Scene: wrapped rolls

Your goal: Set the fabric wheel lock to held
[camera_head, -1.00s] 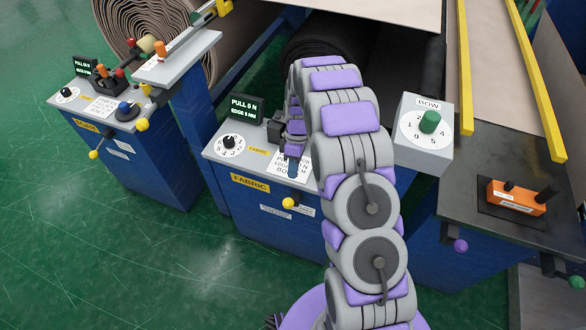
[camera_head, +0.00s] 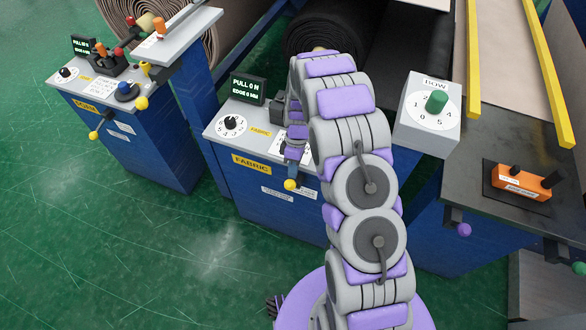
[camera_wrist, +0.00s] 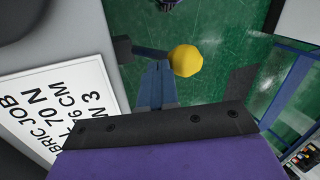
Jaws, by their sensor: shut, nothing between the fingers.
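The fabric station (camera_head: 255,200) is a blue cabinet with a FABRIC label. A yellow ball-ended lever (camera_head: 291,185) sticks out from its front edge; I cannot read a wheel-lock label on it. In the wrist view the yellow ball (camera_wrist: 186,60) is on a dark stem. My gripper (camera_head: 293,160) is shut and empty, just above the ball in the head view. In the wrist view its blue-grey fingers (camera_wrist: 156,72) are together, close left of the ball and near the stem. Whether they touch is unclear. My arm hides part of the station top.
A numbered dial (camera_head: 232,123) and a display (camera_head: 248,88) reading PULL 0 N are on the station. A job card (camera_wrist: 60,105) lies close left in the wrist view. The BOW dial box (camera_head: 430,110) stands right of my arm. Green floor (camera_head: 130,250) in front is clear.

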